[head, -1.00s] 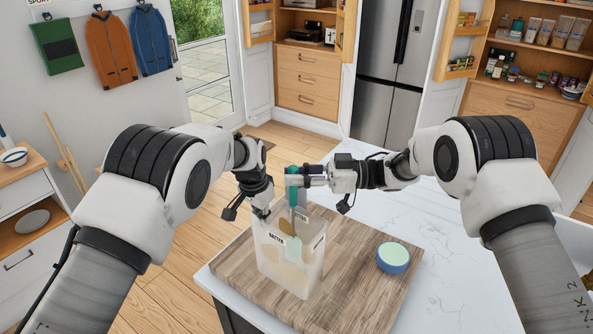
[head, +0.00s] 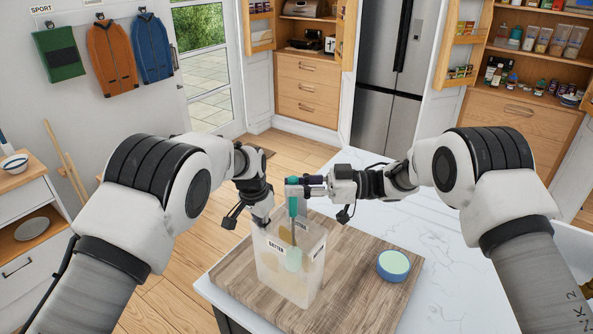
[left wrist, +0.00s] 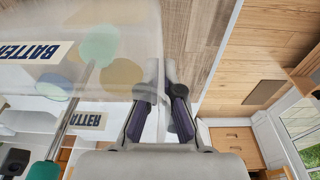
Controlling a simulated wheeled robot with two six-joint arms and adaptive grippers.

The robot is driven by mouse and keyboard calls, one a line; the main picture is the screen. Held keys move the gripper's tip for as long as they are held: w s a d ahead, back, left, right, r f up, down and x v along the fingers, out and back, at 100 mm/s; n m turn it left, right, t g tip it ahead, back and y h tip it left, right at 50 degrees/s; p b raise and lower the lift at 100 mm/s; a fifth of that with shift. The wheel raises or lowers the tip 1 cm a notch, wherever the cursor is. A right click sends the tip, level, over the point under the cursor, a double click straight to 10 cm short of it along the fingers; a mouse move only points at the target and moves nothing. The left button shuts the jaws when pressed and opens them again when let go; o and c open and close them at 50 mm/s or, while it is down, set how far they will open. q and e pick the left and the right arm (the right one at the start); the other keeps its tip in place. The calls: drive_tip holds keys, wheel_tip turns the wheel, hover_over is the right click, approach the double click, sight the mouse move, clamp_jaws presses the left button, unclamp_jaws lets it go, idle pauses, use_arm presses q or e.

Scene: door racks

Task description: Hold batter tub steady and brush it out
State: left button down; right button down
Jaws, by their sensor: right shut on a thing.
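The batter tub (head: 290,282) is a translucent, open-topped box with a BATTER label, standing upright on a wooden board. My left gripper (head: 263,220) is at its left rim; in the left wrist view its fingers (left wrist: 164,98) close on the tub's wall (left wrist: 60,20) from both sides. My right gripper (head: 302,187) is shut on the teal handle of a brush (head: 292,207) above the tub. The brush's pale green head (left wrist: 99,45) is inside the tub. Yellowish patches (left wrist: 118,76) show on the tub. The exact brush contact is unclear.
The wooden board (head: 365,290) lies on a white marble-look counter (head: 440,270). A small blue round container with a pale green top (head: 393,265) stands on the board's right side. The counter to the right is clear.

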drive_tip(key=shift+f, duration=0.55)
drive_tip(key=shift+s+a, duration=0.65)
drive_tip(key=shift+s, duration=0.2)
drive_tip(key=shift+w+a, duration=0.95)
drive_tip(key=shift+a, duration=0.25)
